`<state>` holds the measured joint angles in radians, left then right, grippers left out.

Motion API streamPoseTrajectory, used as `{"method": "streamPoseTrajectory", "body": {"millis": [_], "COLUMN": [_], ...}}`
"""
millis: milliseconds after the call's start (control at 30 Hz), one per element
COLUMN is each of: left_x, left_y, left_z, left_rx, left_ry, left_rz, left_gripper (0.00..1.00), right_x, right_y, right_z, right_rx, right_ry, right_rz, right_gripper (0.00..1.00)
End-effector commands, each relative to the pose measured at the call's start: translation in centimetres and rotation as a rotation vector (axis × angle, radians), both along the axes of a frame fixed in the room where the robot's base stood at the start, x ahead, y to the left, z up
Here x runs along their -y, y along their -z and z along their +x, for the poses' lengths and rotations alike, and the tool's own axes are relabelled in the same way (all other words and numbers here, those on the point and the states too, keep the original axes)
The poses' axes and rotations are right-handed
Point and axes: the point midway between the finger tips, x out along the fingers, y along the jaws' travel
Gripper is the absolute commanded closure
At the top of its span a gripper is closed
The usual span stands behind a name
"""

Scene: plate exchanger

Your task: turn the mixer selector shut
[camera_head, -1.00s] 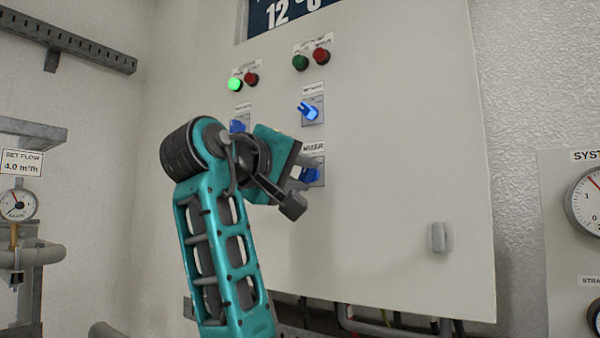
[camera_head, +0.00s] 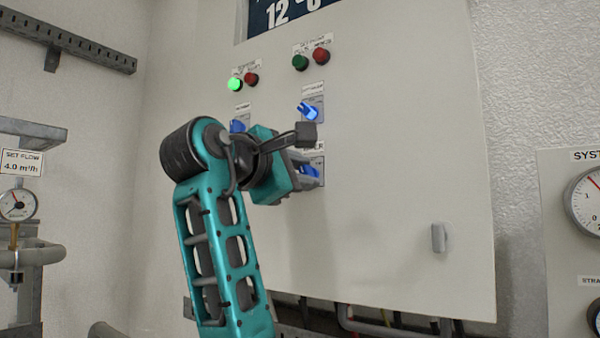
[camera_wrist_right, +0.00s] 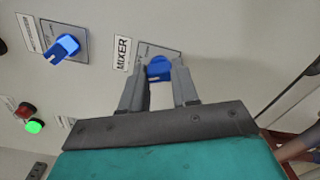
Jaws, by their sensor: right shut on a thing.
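The mixer selector (camera_head: 311,171) is a blue knob on a grey plate on the cabinet front, partly hidden by my right gripper in the head view. In the right wrist view the blue knob (camera_wrist_right: 160,68) sits between the fingertips, beside the MIXER label (camera_wrist_right: 122,53). My right gripper (camera_head: 306,170) is shut on the knob. Its two grey fingers (camera_wrist_right: 158,70) also show in the right wrist view, one on each side of it. How far the knob is turned is hard to tell. My left gripper is in neither view.
Another blue selector (camera_head: 308,111) is just above, and one more (camera_head: 237,126) is to the left, partly behind my arm. A lit green lamp (camera_head: 236,84) and red lamps (camera_head: 321,55) are higher. The cabinet handle (camera_head: 439,238) stands out at lower right; the door between is bare.

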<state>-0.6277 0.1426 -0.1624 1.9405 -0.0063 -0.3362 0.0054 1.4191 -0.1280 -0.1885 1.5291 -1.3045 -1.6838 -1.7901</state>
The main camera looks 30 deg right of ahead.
Motion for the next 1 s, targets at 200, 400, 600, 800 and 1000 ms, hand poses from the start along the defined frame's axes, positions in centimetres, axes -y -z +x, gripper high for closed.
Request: {"method": "streamPoseTrajectory", "body": {"millis": [200, 400, 600, 800, 1000], "left_x": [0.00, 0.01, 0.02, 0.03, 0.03], "left_y": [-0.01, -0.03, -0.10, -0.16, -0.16], "left_z": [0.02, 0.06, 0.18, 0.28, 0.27], "left_rx": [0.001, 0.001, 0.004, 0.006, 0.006], "left_ry": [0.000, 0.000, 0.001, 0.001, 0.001], "left_rz": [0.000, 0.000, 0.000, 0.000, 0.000], "left_gripper": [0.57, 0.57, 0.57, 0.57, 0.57], "right_x": [-0.04, -0.04, -0.03, -0.04, -0.03], "right_y": [0.02, 0.04, 0.05, 0.07, 0.07], "right_z": [0.01, 0.01, 0.01, 0.01, 0.02], "right_rx": [-0.155, -0.254, -0.308, -0.327, -0.329], "right_ry": [-0.002, -0.002, -0.001, -0.001, -0.001], "right_rz": [-0.063, -0.104, -0.126, -0.133, -0.134], "right_gripper": [1.00, 1.00, 1.00, 1.00, 1.00]}}
